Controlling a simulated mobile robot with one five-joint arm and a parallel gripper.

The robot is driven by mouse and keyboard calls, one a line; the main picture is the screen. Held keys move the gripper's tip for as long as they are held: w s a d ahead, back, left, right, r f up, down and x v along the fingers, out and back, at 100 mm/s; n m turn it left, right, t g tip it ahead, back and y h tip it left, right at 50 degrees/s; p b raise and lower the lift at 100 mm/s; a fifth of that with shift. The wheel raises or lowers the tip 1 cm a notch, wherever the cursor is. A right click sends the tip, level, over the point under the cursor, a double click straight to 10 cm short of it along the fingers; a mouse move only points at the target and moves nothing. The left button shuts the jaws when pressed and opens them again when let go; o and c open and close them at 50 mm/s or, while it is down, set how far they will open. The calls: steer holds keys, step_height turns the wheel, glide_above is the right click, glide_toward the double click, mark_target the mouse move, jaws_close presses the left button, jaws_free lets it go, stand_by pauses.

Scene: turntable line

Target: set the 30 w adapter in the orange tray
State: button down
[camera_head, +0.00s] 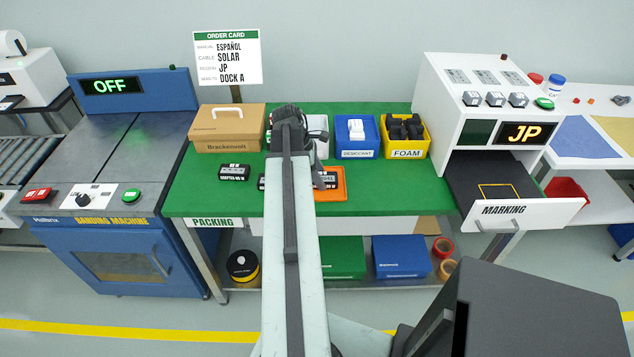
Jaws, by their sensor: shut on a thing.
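The orange tray (330,197) lies on the green packing table, just right of my arm. A black adapter with a white label (333,178) is at the tray, inside its outline; I cannot tell whether it touches the tray floor. My gripper (319,178) is at the left side of this adapter and shut on it, with its fingers mostly hidden behind my arm. The label is too small to read surely. Another black adapter (234,172) lies on the table to the left. One more (262,183) is partly hidden by my arm.
A cardboard box (228,128) stands at the back left of the table. A blue desiccant bin (357,153) and a yellow foam bin (406,153) stand at the back right. The marking machine's drawer (515,215) is open at the right. The table's right front is clear.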

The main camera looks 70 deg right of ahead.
steer(key=shift+w+a, duration=0.1)
steer(key=shift+w, duration=0.15)
steer(key=c, duration=0.6)
jaws_free()
steer(key=shift+f, duration=0.1)
steer(key=shift+c, duration=0.2)
steer(key=shift+r+p, duration=0.35)
steer(key=p+v, duration=1)
steer(key=v, duration=0.1)
steer(key=shift+w+r+p, duration=0.2)
steer(key=shift+r+p, duration=0.1)
steer(key=shift+p, duration=0.1)
steer(key=shift+a, duration=0.1)
